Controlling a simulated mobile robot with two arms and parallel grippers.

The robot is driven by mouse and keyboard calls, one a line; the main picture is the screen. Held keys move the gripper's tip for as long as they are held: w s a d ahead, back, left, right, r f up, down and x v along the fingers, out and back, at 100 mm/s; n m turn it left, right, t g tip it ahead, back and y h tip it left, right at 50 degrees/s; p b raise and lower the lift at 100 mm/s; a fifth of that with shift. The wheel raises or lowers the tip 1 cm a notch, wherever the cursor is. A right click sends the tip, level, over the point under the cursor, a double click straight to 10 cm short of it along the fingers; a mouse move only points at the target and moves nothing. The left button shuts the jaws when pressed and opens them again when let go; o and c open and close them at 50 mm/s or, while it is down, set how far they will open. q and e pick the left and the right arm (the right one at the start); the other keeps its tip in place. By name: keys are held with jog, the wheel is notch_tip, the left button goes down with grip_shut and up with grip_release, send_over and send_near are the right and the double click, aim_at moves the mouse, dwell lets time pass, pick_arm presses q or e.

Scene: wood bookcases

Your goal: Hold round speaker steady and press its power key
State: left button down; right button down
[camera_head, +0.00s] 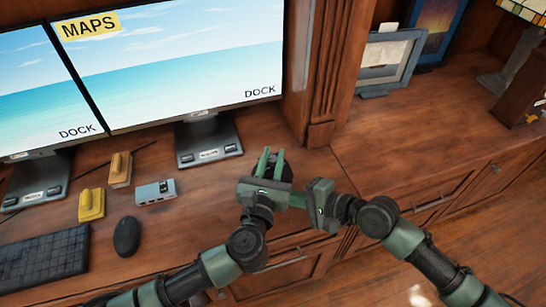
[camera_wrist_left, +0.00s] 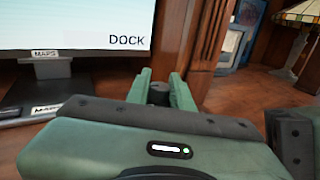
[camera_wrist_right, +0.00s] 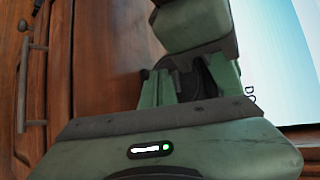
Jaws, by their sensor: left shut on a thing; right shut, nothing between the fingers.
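The round speaker (camera_head: 286,172) is a small dark round thing on the wooden desk, mostly hidden behind my left gripper. My left gripper (camera_head: 268,163) is shut on it, with its green fingers pointing away from me. In the left wrist view the dark speaker (camera_wrist_left: 158,93) shows between the fingers. My right gripper (camera_head: 297,199) is shut and empty; it comes in from the right, close beside the left gripper and the speaker. In the right wrist view a dark round shape (camera_wrist_right: 197,80) shows beyond the fingers, partly hidden. I cannot make out the power key, or whether the right fingertips touch the speaker.
Two monitors (camera_head: 190,60) stand behind. A wooden pillar (camera_head: 322,75) rises behind right. The right-hand counter (camera_head: 420,130) is largely clear.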

dwell(0.4)
jog(key=shift+s+d, duration=0.15)
jog(key=shift+s, duration=0.3)
jog(key=shift+s+d, duration=0.3)
jog(key=shift+s, duration=0.65)
jog(key=shift+s+d, duration=0.35)
jog(key=shift+s, duration=0.6)
jog(key=shift+s+d, duration=0.3)
jog(key=shift+s, duration=0.65)
pick_arm(q)
jog(key=c, duration=1.2)
grip_release()
jog(key=shift+o, duration=0.2)
